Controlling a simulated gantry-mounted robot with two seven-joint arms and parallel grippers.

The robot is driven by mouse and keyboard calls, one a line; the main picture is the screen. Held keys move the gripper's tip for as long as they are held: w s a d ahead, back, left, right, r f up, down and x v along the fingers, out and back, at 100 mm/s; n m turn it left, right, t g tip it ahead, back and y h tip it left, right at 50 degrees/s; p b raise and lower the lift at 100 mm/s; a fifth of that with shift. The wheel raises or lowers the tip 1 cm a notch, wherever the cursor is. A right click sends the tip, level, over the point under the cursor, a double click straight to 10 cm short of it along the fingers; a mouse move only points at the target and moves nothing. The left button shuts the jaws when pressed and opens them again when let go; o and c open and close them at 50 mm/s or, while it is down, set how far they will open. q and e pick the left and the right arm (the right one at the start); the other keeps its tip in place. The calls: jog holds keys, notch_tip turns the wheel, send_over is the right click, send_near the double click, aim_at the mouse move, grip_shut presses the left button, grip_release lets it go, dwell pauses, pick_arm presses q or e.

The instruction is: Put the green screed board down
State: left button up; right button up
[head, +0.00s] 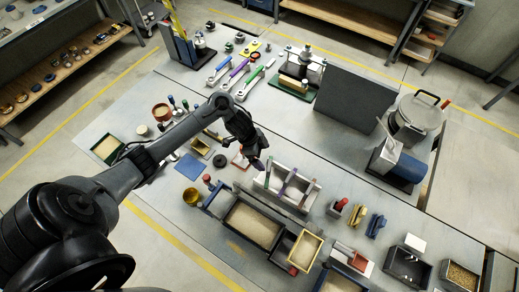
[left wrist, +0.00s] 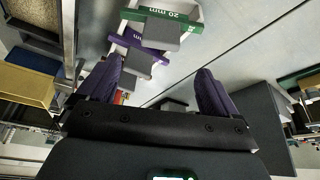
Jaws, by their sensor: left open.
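The green screed board (left wrist: 170,16), marked "20 mm", lies across a white open holder at the top of the left wrist view. My left gripper (head: 257,164) is by the holder's left end. Its fingers (left wrist: 157,78) are apart with nothing between them, clear of the green board. My right gripper is not in view.
A sand-filled tray (head: 252,222) and a yellow box (head: 305,252) stand in front of the holder. A dark grey panel (head: 353,103) stands behind it to the right. Several small tools and cups crowd the left side. Bare tabletop lies between holder and panel.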

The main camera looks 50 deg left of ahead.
pick_arm(q)
jog(key=s+d+r+n+t+y, duration=0.1)
jog(key=s+d+n+t+y, duration=0.15)
jog(key=d, duration=0.75)
jog(key=s+r+n+g, duration=0.1)
jog(key=s+r+n, duration=0.2)
jog(key=s, duration=0.5)
jog(key=s+d+r+n, duration=0.1)
jog(key=s+r+n, duration=0.2)
jog(key=s, duration=0.5)
jog(key=shift+s+r+g+y, duration=0.15)
jog(key=shift+s+g+y, duration=0.2)
jog(key=shift+s+y, duration=0.1)
jog(key=shift+w+r, duration=0.1)
jog(key=shift+r, duration=0.05)
notch_tip(320, 180, up, 6)
jog(key=p, duration=0.6)
jog(key=shift+r+p, duration=0.15)
jog(key=shift+p, duration=0.25)
